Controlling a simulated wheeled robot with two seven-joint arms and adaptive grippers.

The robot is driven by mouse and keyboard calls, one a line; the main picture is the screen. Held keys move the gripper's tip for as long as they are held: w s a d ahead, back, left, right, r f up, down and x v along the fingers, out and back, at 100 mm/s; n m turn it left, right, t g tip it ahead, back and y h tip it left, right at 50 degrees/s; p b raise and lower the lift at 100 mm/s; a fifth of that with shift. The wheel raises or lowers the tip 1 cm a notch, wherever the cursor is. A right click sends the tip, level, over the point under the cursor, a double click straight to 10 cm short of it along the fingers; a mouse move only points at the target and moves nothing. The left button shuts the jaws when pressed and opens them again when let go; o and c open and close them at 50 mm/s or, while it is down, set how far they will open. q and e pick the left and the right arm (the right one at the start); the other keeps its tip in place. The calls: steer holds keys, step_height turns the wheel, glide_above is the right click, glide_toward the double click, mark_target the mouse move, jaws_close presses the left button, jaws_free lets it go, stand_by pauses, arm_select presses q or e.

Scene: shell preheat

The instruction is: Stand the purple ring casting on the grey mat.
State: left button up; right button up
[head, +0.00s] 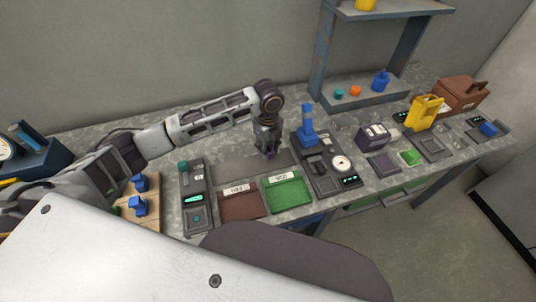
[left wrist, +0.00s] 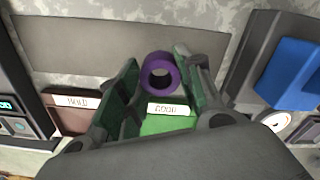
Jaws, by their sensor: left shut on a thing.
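The purple ring casting (left wrist: 160,57) is between the fingers of my left gripper (left wrist: 158,72), with its open hole facing the left wrist camera. In the head view my left gripper (head: 269,150) points down, and only a little of the ring (head: 271,155) shows at its tips. The gripper is shut on the ring. The grey mat (head: 230,166) lies flat behind the two labelled trays, and it shows behind the ring in the left wrist view (left wrist: 60,40). The ring is over or near the mat's front right part; I cannot tell whether it touches. My right gripper is not in view.
A red-brown tray (head: 242,206) and a green tray labelled GOOD (head: 288,195) sit in front of the mat. A gauge fixture with a blue top (head: 307,130) stands close on the right. A grey device (head: 195,200) stands on the left.

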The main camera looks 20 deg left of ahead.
arm_select(q)
steer(key=shift+f, duration=1.95)
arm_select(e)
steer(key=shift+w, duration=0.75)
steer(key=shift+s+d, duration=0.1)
